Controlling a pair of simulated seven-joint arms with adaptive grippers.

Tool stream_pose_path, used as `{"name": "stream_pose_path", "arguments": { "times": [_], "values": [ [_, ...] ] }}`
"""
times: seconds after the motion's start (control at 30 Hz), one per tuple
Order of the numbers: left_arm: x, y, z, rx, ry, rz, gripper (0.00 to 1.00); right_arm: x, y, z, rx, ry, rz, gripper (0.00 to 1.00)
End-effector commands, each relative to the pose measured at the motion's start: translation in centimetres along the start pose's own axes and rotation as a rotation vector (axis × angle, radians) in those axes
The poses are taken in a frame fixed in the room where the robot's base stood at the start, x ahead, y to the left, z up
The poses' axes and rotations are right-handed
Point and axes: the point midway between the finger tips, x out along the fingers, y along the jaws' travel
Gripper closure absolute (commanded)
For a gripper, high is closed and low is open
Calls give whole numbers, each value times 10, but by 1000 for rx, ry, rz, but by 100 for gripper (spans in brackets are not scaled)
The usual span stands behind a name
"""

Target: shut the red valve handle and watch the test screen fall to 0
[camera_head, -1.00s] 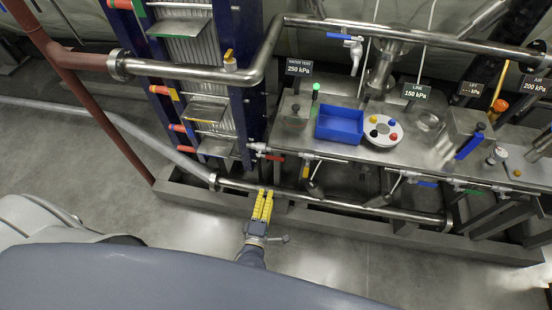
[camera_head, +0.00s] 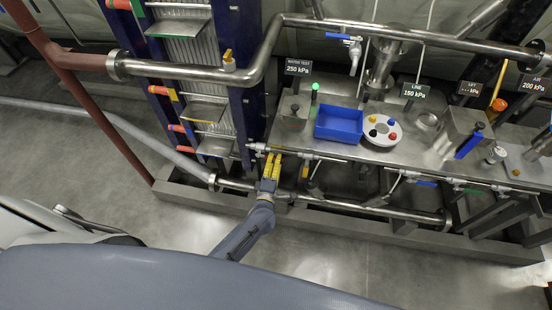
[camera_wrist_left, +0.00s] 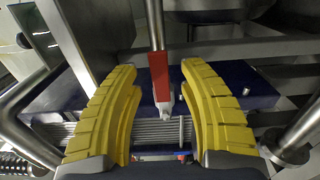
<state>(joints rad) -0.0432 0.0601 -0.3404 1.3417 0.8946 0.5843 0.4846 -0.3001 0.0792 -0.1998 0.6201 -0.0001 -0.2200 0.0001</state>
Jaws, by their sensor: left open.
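The red valve handle (camera_wrist_left: 159,75) shows in the left wrist view, between the two yellow fingers of my left gripper (camera_wrist_left: 160,110), with a gap on either side. In the head view, the open left gripper (camera_head: 271,167) is at the pipe along the bench's front edge and covers most of the handle. The test screen (camera_head: 298,67) reads "WATER TEST 250 kPa" above the left end of the bench. My right gripper is out of view.
A blue-framed plate stack (camera_head: 190,70) stands to the left. A lower pipe (camera_head: 340,202) runs below the bench front. The front floor is open.

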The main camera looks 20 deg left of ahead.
Motion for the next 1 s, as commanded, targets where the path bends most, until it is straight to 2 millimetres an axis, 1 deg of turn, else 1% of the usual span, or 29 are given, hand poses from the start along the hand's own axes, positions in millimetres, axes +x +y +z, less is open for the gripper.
{"name": "stream_pose_path", "arguments": {
  "times": [0.1, 0.2, 0.37, 0.6, 0.63, 1.0],
  "values": [
    [11, 0, 0, 1, 0, 0, 58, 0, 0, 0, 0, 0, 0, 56],
    [15, 0, 0, 1, 0, 0, 58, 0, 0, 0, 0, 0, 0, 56],
    [19, 0, 0, 1, 0, -1, 58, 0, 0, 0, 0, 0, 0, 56],
    [19, 0, 0, 1, 0, -1, 58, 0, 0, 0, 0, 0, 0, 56],
    [19, 0, 0, 1, 0, -1, 56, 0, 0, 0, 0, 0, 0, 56],
    [19, 0, 0, 1, 0, -1, 99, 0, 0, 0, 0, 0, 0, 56]
  ]
}}
